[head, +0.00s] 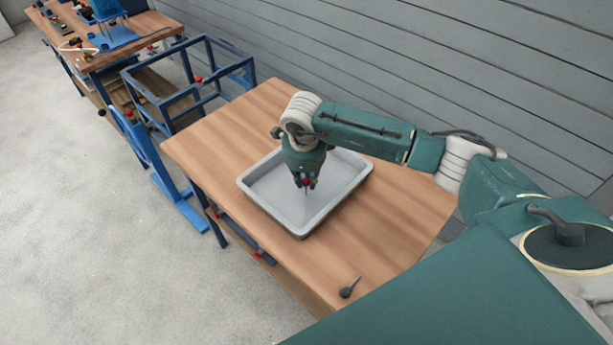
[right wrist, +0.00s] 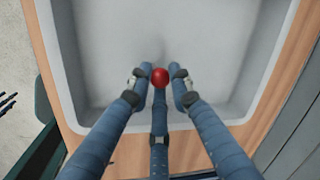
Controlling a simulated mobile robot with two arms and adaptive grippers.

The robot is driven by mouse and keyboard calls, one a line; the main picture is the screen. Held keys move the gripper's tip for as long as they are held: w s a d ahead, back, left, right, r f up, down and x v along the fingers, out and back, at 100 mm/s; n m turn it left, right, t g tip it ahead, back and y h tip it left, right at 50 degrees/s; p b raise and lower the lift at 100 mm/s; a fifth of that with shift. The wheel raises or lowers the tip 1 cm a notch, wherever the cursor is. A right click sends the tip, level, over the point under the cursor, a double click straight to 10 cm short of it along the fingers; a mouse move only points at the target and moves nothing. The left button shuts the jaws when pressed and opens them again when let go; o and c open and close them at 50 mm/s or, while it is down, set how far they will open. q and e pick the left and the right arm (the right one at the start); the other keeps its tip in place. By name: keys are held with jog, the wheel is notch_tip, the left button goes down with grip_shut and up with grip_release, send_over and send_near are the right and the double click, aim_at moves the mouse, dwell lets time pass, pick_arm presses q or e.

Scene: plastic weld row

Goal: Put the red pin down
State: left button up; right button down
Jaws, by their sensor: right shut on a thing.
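The red pin shows its round red head (head: 306,182) in the head view, low over the grey tray (head: 303,229). In the right wrist view the red head (right wrist: 160,77) sits between the fingertips. My right gripper (head: 305,184) points down and is shut on the pin. The pin's thin shank points down toward the tray floor. I cannot tell whether its tip touches the floor. Dark prongs at the left edge of the right wrist view look like fingers of my left gripper (right wrist: 7,103); they are too cut off to judge.
The tray is otherwise empty and lies on a wooden table (head: 215,135).

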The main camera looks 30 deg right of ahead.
jog(key=shift+f, duration=0.15)
jog(key=shift+f, duration=0.1)
jog(key=shift+f+b, duration=0.1)
jog(key=shift+b, duration=0.2)
jog(key=c, duration=1.6)
grip_release()
jog(key=shift+r, duration=0.2)
jog(key=shift+r, duration=0.2)
jog(key=r+b, duration=0.1)
jog(key=r, duration=0.2)
jog(key=s+a+r+b, duration=0.1)
jog(key=r, duration=0.3)
jog(key=r+b, duration=0.1)
jog(key=r, duration=0.3)
jog(key=shift+s+a+r, duration=0.2)
jog(key=shift+s+r, duration=0.05)
jog(key=shift+s, duration=0.15)
